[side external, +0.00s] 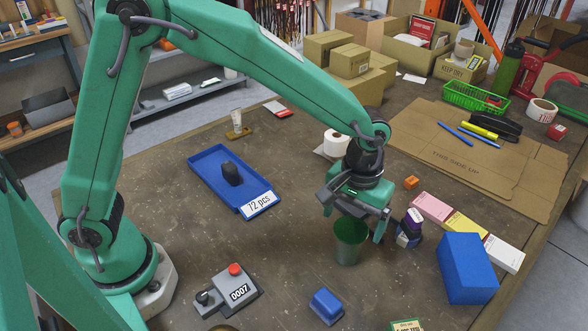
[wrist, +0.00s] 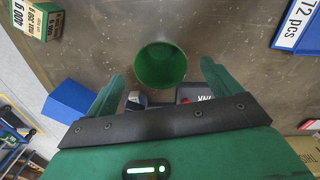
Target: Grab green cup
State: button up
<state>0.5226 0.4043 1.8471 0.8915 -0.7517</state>
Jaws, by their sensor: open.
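The green cup (side external: 350,245) stands upright on the brown table in the side view, directly below my gripper's palm. My gripper (side external: 354,219) points down with its fingers spread, one on each side of the cup near its rim. In the wrist view I look down into the round mouth of the green cup (wrist: 162,66). My open gripper (wrist: 163,78) shows a finger on the left and one on the right, with a gap between each and the cup. How far the fingertips reach down beside the cup is hard to tell.
Further right are pink, yellow and white boxes (side external: 457,227) and a large blue block (side external: 467,268). A white roll (side external: 337,142) and blue tray (side external: 206,166) lie behind. A small blue block (side external: 326,306) lies in front.

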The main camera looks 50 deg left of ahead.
aim_at(350, 237)
jog(key=shift+f, duration=3.9)
jog(key=c, duration=1.1)
jog(key=shift+o, duration=0.2)
jog(key=shift+r, duration=0.2)
jog(key=shift+w+r, duration=0.1)
jog(key=shift+r, duration=0.45)
jog(key=r, duration=0.1)
jog(key=s+r, duration=0.1)
jog(key=r, duration=0.1)
jog(key=shift+d+r, duration=0.15)
jog(key=shift+d, duration=0.05)
jog(key=s+d+r, duration=0.5)
jog(key=s+r, duration=0.1)
jog(key=s, duration=0.3)
jog(key=shift+s+r, duration=0.15)
jog(key=shift+d, duration=0.1)
